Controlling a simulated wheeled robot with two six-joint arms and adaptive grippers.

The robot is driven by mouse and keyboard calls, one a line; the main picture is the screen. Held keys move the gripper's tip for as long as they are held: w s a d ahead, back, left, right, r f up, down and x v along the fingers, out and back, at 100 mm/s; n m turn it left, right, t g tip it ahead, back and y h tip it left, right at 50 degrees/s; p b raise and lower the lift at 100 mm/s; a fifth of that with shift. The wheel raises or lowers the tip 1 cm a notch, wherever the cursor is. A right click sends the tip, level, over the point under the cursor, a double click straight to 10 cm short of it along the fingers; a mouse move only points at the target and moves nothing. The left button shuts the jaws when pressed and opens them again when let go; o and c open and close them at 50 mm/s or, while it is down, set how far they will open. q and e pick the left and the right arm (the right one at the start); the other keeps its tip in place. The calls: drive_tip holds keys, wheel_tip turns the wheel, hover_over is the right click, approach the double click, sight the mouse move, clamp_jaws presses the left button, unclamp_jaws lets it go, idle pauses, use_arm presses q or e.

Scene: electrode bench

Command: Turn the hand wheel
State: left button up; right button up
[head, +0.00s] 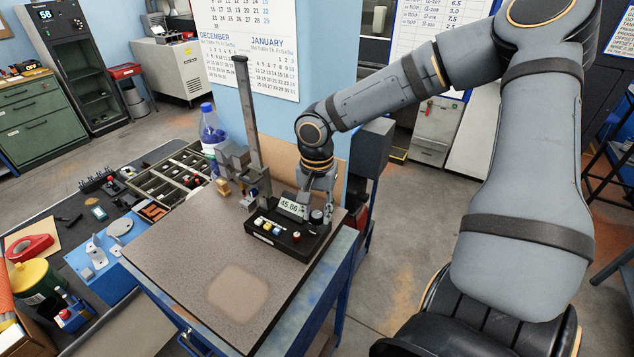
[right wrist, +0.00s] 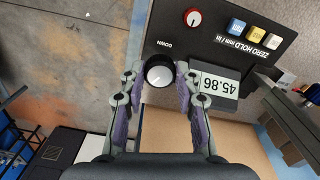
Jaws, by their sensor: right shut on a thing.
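The hand wheel (right wrist: 159,71) is a small round black knob with a pale face, on the dark panel of a height gauge base (head: 262,240). In the head view the hand wheel (head: 316,216) sits at the base's right end. My right gripper (right wrist: 158,78) has its purple-padded fingers on opposite sides of the hand wheel and is shut on it. In the head view my right gripper (head: 318,192) comes down from above behind the display. The display (right wrist: 219,83) reads 45.86. My left gripper is not in view.
A tall grey column (head: 248,120) rises from the gauge base. The panel also has a red knob (right wrist: 193,18) and blue and yellow buttons. The granite plate (head: 180,250) is clear in front. A blue-capped bottle (head: 210,125) and a sectioned tray (head: 160,190) stand left.

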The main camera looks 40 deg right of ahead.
sight(317, 213)
drive_tip(key=shift+w+d+r+m, duration=0.1)
drive_tip(key=shift+m, duration=1)
drive_tip(key=o, duration=1.1)
drive_tip(key=shift+o, duration=0.2)
wheel_tip(317, 213, up, 8)
